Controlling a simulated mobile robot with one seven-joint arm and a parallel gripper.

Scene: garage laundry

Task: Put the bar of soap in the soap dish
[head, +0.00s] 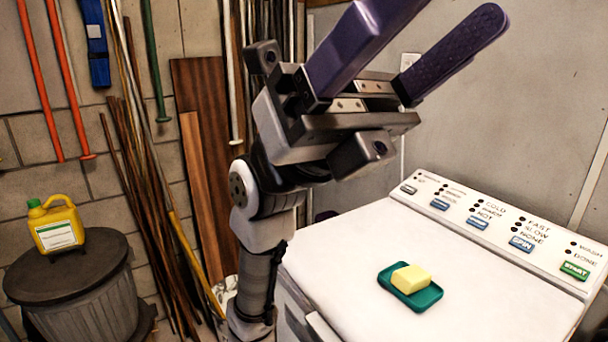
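The yellow bar of soap (411,278) lies on the teal soap dish (427,298), on top of the white washing machine. The soap sits toward the back of the dish, and the dish's front and side rims show around it. My gripper (440,30) is raised high above and behind the machine top, its two purple fingers pointing up and to the right. The fingers are spread apart with nothing between them. The gripper is well away from the soap and the dish.
The washing machine top (350,265) is otherwise clear, with a control panel (490,225) along its back. A yellow jug (57,226) stands on a lidded grey bin (80,290) at left. Wooden boards (207,150) and poles lean against the block wall.

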